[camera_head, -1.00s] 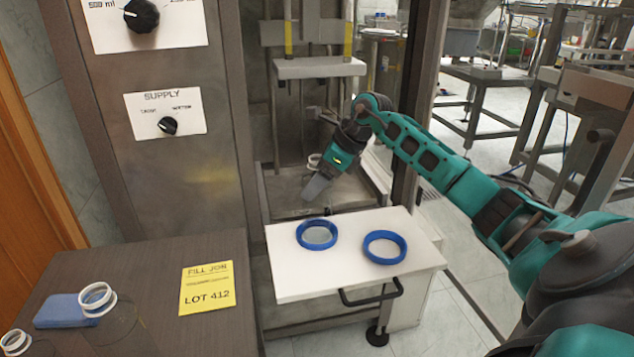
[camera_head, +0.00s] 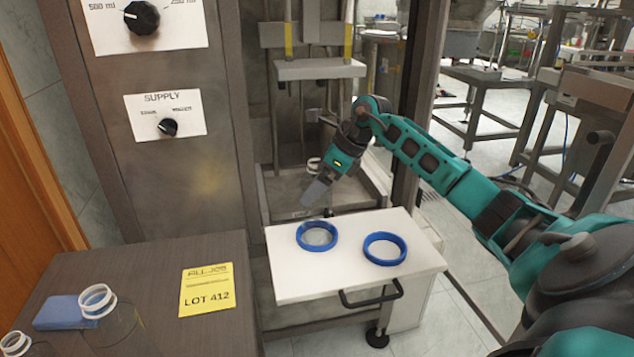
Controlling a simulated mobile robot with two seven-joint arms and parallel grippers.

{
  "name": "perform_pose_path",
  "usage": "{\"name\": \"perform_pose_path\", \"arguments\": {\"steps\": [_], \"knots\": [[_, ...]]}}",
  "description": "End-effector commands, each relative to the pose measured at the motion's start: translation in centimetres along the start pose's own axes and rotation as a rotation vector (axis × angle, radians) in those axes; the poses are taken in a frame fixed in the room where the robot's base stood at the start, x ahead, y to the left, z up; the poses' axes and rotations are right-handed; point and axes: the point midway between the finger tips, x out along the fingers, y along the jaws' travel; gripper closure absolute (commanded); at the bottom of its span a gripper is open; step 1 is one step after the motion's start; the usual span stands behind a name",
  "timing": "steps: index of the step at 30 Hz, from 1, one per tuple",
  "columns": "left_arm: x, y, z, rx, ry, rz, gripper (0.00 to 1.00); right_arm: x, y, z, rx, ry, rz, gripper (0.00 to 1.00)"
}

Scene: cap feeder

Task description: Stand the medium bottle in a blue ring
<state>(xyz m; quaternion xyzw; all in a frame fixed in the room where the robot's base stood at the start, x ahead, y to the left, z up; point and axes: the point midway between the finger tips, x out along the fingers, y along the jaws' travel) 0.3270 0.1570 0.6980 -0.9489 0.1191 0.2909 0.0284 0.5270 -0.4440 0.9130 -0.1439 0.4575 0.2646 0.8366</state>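Two blue rings (camera_head: 302,243) and (camera_head: 370,251) lie side by side on a white shelf (camera_head: 290,290); nothing stands in either. A clear bottle with a white neck (camera_head: 97,300) stands on the dark table at lower left. A second white-necked bottle (camera_head: 16,343) is cut off at the corner. A third whitish rim (camera_head: 314,163) shows inside the machine bay, mostly hidden behind my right gripper. I cannot tell which is the medium bottle. My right gripper (camera_head: 316,193) points down-left in front of the bay, behind the left ring; its finger gap is not clear. My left gripper is out of view.
A blue block (camera_head: 62,312) and a yellow "LOT 412" card (camera_head: 207,289) lie on the dark table (camera_head: 150,265). A panel with two black knobs is at left. The shelf has a black handle (camera_head: 370,297) in front. A metal post stands right of the bay.

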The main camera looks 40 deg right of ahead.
Motion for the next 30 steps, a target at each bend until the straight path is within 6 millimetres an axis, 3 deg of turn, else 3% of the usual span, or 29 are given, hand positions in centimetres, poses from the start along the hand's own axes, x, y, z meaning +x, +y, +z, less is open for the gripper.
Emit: {"name": "perform_pose_path", "arguments": {"steps": [9, 13, 30], "knots": [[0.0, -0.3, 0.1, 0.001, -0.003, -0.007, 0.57, -5.4, -0.1, -0.1, -0.001, 0.002, -0.006, 0.01], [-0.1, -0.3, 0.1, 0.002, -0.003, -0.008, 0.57, -6.8, -0.1, -0.1, 0.0, 0.002, -0.004, 0.01], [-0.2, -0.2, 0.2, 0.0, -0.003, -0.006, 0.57, -7.4, 0.0, 0.0, 0.0, 0.0, -0.002, 0.01]]}}
